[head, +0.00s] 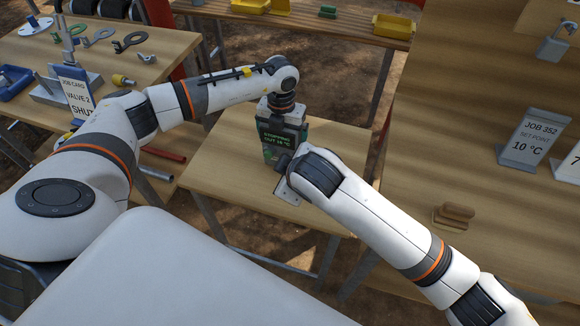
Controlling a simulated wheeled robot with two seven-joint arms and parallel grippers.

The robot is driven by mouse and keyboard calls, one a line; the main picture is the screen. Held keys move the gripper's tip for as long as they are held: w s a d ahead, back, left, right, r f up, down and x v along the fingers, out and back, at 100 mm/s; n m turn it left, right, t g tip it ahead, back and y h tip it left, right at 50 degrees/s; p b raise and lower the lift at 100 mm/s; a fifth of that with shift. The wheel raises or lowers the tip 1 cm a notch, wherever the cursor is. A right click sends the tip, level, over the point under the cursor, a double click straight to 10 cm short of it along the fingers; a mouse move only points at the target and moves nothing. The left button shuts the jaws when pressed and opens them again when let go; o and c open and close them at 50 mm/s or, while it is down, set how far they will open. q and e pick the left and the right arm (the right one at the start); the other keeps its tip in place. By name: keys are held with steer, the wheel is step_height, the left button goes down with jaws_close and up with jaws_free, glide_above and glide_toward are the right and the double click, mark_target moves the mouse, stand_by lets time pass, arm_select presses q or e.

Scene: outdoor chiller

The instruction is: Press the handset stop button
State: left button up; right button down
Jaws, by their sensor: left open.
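The handset (268,138) is a dark unit standing upright on the small wooden table in the middle of the head view. Its screen shows green text that reads "STOPPED" and "OUT 16 °C". My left gripper (283,113) is open and points down at the top of the handset, close to it. Whether it touches the handset I cannot tell. My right gripper (284,166) is at the handset's lower front, mostly hidden by my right wrist. The stop button cannot be made out; the lower part of the handset is covered.
The small table (220,165) is otherwise bare. At left, a bench holds a job card (76,92) and tools. At right, a wooden surface carries a "JOB 352" sign (533,138), a padlock (553,46) and a wooden block (454,215). Yellow bins (393,27) stand at the back.

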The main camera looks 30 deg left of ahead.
arm_select(q)
step_height(320, 180, up, 12)
steer(key=shift+f, duration=0.1)
stand_by(0.4)
